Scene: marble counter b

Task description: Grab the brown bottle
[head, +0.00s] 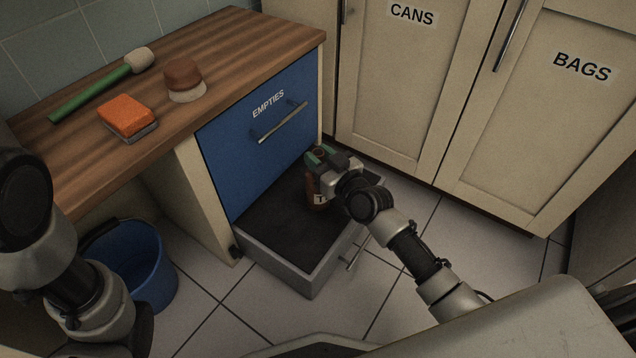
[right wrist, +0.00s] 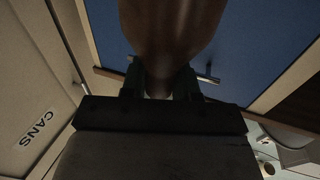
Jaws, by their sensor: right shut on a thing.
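The brown bottle (head: 314,192) stands upright at the right side of the open grey drawer (head: 283,270), with part of a white label showing. My right gripper (head: 321,156) is shut on its upper part, and the gripper hides some of the bottle. In the right wrist view the brown bottle (right wrist: 170,35) fills the top middle, between the two fingers of my right gripper (right wrist: 160,82). I cannot tell whether the bottle touches the drawer floor. My left arm shows at the left edge of the head view, but its gripper is not in view.
The blue front marked EMPTIES (head: 262,130) rises behind the drawer. On the wooden counter (head: 235,50) are an orange sponge (head: 127,116), a brown-topped brush (head: 184,76) and a green-handled tool (head: 95,93). A blue bucket (head: 140,265) stands at left. Cabinets marked CANS (head: 400,80) and BAGS (head: 550,130) stand behind.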

